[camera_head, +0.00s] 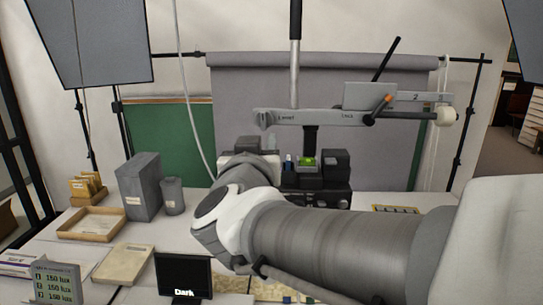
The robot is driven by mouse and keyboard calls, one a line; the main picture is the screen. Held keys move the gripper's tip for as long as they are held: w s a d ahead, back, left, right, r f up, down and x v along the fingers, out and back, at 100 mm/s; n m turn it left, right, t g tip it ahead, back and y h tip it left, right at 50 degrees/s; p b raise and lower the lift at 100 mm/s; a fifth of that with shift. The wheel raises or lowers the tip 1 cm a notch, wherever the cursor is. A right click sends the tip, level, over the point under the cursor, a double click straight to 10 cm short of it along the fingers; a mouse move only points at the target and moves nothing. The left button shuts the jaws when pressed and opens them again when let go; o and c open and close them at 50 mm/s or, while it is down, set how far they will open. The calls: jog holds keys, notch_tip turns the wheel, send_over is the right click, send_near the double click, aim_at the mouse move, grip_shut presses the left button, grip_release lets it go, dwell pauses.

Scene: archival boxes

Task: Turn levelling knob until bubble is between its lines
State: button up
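A grey knob (265,119) sits at the left end of a horizontal grey bar (320,117), beside the printed word "Level". A bright green level vial (306,160) sits below the bar on a dark mount. The bubble and its lines are too small to make out. My arm crosses the foreground from the right and bends back toward the stand. Its far end, white and dark (248,158), is below and left of the knob, apart from it in the picture. My gripper's fingers are hidden or not distinguishable.
The bar also reads "Lock", near an orange-tipped lever (388,98). A grey box (139,187), a grey cylinder (173,196) and a wooden tray (92,223) stand on the table's left. A small "Dark" screen (183,274) and a lux display (55,283) are in front.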

jog(key=s, duration=0.5)
jog(key=shift+s+a, duration=0.1)
jog(key=shift+s, duration=0.25)
jog(key=shift+w, duration=0.1)
jog(key=s+d+f+g, duration=1.2)
jog(key=s+d+f, duration=0.2)
jog(key=d+f, duration=0.3)
jog(key=shift+d+f+y, duration=0.2)
jog(key=shift+f+y, duration=0.1)
jog(key=shift+f, duration=0.3)
dwell(1.2)
